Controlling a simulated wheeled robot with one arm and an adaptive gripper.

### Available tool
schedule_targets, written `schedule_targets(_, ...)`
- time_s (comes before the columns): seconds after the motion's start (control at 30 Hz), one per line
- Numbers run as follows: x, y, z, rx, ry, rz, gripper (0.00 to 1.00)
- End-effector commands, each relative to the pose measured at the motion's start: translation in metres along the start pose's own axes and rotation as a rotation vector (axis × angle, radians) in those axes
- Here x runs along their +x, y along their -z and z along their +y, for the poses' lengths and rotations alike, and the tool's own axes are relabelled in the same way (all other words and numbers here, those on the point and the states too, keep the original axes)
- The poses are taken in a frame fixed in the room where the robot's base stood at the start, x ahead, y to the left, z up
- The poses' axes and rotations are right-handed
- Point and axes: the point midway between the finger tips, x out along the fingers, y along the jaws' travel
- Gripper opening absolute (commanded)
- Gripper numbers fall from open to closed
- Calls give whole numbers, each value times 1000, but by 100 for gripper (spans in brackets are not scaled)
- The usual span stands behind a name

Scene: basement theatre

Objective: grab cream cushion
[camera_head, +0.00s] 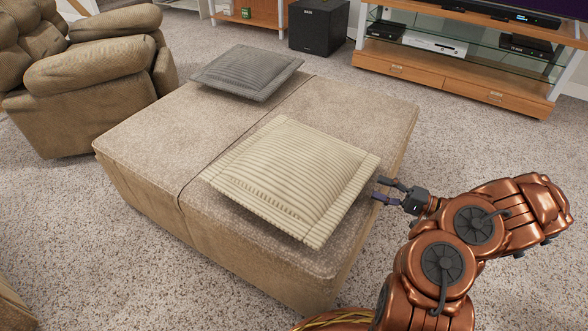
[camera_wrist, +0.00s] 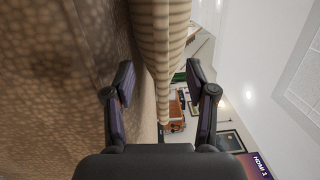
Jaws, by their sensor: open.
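The cream cushion (camera_head: 295,178) is square, ribbed and lies flat on the near part of a beige ottoman (camera_head: 150,190). My gripper (camera_head: 376,188) is at the cushion's right edge, with its fingers spread apart. In the wrist view my gripper (camera_wrist: 165,95) is open, and the ribbed cushion (camera_wrist: 162,40) extends ahead between the two finger lines. The ottoman's top (camera_wrist: 70,80) fills the left of that view, beside the left finger. I cannot tell whether a finger touches the cushion.
A grey cushion (camera_head: 247,72) lies at the ottoman's far end. A brown armchair (camera_head: 85,85) stands at the left. A black speaker box (camera_head: 318,25) and a wooden media stand (camera_head: 455,75) are at the back. Carpet (camera_head: 470,140) is clear to the right of the ottoman.

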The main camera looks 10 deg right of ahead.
Motion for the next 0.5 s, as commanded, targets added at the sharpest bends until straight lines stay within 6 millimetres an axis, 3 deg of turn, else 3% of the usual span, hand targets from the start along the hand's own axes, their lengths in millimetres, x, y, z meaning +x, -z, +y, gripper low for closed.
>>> schedule_targets(0.1, 20, -3, 1, 2, 3, -19, 56)
schedule_targets(0.5, 69, 0, 0, 3, 2, -26, 56)
